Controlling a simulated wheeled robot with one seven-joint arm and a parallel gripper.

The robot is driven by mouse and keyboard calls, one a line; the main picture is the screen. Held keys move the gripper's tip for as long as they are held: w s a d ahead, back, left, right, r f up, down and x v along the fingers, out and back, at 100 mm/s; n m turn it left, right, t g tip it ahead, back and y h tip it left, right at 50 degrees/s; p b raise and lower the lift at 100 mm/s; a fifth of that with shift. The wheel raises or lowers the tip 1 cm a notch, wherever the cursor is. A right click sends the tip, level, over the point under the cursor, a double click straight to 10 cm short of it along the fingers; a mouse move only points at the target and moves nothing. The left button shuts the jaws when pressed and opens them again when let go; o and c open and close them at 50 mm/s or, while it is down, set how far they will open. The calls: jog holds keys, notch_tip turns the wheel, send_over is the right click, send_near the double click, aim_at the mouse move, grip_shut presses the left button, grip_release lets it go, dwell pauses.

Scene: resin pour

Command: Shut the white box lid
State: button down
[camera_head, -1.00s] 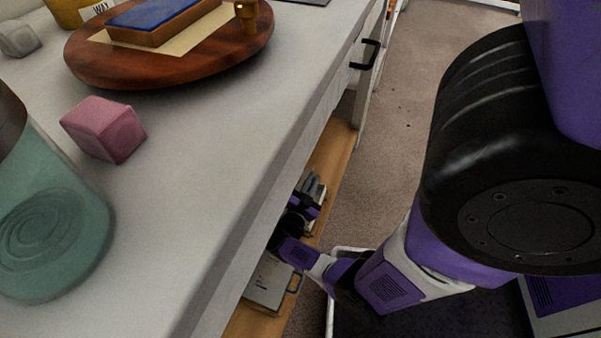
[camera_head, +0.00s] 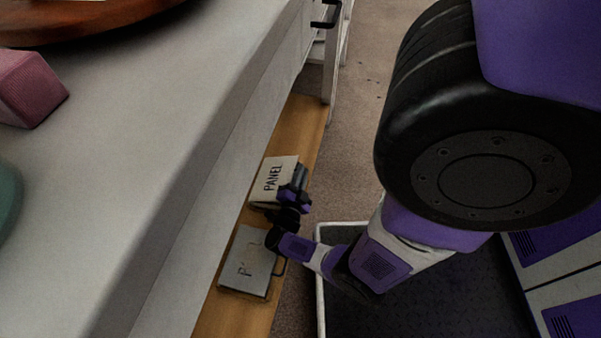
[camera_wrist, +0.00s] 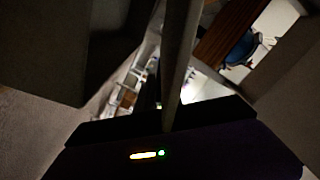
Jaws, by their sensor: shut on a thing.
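The white box (camera_head: 268,183), its top marked PANEL, sits on the low wooden shelf below the counter. Its lid looks down or nearly down; I cannot tell whether a gap is left. My gripper (camera_head: 291,202) is at the box's right front edge, partly hiding that corner. In the wrist view, a long grey bar (camera_wrist: 178,62) runs up from between the jaws, and my gripper is shut on it. The bar seems to be at the box's edge, but its join to the lid is hidden.
A grey case (camera_head: 247,262) with a handle lies on the same shelf (camera_head: 302,128), in front of the box. The counter (camera_head: 150,130) overhangs on the left, with a pink block (camera_head: 30,88) on it. Carpet (camera_head: 365,90) lies open to the right of the shelf.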

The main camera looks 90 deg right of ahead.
jog(key=c, duration=1.6)
grip_release()
jog(key=shift+o, duration=0.2)
jog(key=shift+a, duration=0.1)
jog(key=p+v, duration=0.2)
jog(key=v, duration=0.5)
jog(key=shift+a, duration=0.3)
jog(key=shift+w, duration=0.1)
